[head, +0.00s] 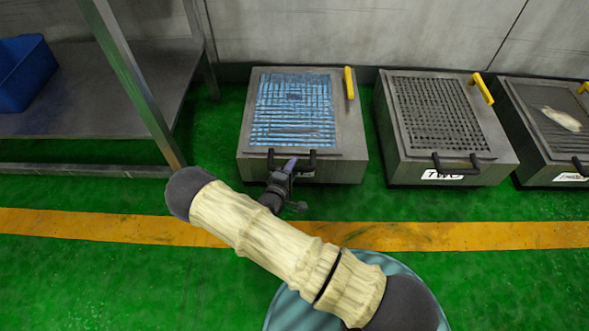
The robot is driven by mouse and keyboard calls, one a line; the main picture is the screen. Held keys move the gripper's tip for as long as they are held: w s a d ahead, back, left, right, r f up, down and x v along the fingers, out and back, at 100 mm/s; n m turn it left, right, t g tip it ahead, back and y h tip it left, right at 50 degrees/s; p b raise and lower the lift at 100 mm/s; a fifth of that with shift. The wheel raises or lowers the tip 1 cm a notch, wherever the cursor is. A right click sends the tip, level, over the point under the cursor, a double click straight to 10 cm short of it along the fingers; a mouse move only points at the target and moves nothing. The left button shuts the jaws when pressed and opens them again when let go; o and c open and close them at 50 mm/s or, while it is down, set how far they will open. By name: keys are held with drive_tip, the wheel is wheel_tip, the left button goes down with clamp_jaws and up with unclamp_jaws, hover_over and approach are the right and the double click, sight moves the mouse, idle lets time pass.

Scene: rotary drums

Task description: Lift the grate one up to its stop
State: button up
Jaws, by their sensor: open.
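The leftmost grey box has a square grate (294,108) lying flat in its top, with something bright blue showing through the bars. I take it for grate one; no label of its own shows, and my arm covers part of the box front. A black bar handle (308,160) sits at the grate's front edge. My gripper (289,166) is at the middle of this handle, with its jaws open. From this view I cannot tell whether the fingers are around the bar or only beside it.
To the right stand a box labelled TWO (443,174) with a flat grate (438,113) and yellow lever (483,89), and a third box (545,120) with a pale object on it. A yellow lever (349,83) is on the left box. A metal table (110,90) with a blue bin (25,72) stands left.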

drive_tip(key=shift+x, duration=0.9)
clamp_jaws()
drive_tip(key=shift+r, duration=0.15)
